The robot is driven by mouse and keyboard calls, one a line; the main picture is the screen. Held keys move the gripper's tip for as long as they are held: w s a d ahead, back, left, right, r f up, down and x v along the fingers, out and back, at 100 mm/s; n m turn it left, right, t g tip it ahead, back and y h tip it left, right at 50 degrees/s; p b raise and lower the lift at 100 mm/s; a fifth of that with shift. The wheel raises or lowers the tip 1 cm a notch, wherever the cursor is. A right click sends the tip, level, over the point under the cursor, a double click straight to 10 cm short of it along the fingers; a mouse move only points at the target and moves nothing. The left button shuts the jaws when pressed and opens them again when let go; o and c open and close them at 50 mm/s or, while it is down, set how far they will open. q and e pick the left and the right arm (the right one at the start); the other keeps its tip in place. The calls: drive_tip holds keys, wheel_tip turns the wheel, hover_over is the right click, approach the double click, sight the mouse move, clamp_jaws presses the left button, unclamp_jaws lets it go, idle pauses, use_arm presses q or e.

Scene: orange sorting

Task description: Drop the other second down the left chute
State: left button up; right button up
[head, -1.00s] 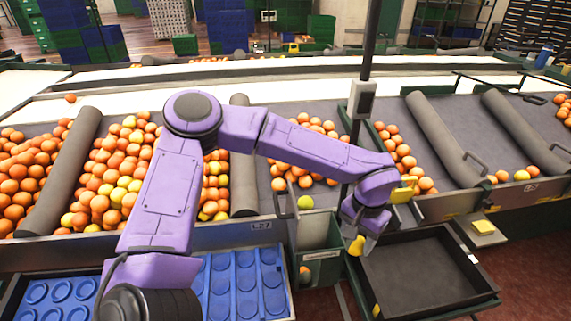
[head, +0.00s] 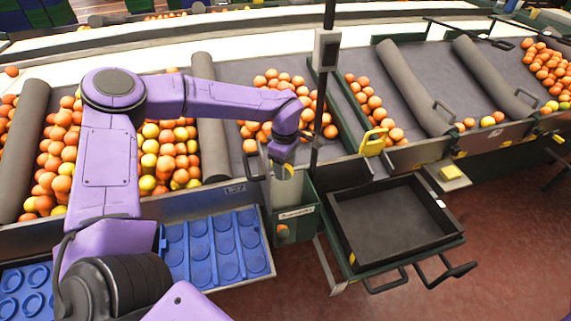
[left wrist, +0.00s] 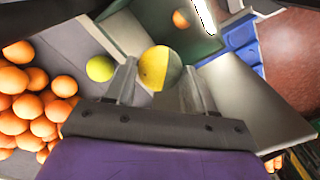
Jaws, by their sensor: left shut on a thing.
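My left gripper (head: 284,170) is shut on a yellow second (left wrist: 153,68), whose right side looks dull grey in the left wrist view. In the head view it is held at the green chute box (head: 296,212) at the belt's front edge, left of the black tray. The fingers hide much of the fruit there. In the left wrist view a yellow-green fruit (left wrist: 100,68) lies on the grey belt to the left of the fingers, apart from them. An orange (head: 282,231) shows low in the chute box. My right gripper is not in view.
A black tray (head: 395,222) stands right of the chute box, empty. A yellow flap (head: 373,142) sits behind it. A dark post (head: 326,90) with a grey box rises close to my gripper. Oranges (head: 275,85) lie on the belt behind. Blue moulded trays (head: 215,245) lie in front.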

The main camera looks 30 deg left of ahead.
use_arm(q)
wheel_tip(320, 180, down, 4)
drive_tip(key=b, duration=0.3)
drive_tip(key=shift+f+b, duration=0.25)
drive_tip(key=shift+b, duration=0.05)
drive_tip(key=shift+w+f, duration=0.1)
drive_tip(key=shift+f, duration=0.3)
drive_tip(key=shift+r, duration=0.25)
drive_tip(key=o, duration=0.9)
drive_tip(key=shift+o, duration=1.2)
wheel_tip(320, 180, up, 10)
drive_tip(key=shift+r+b, duration=0.25)
drive_tip(key=shift+b, duration=0.5)
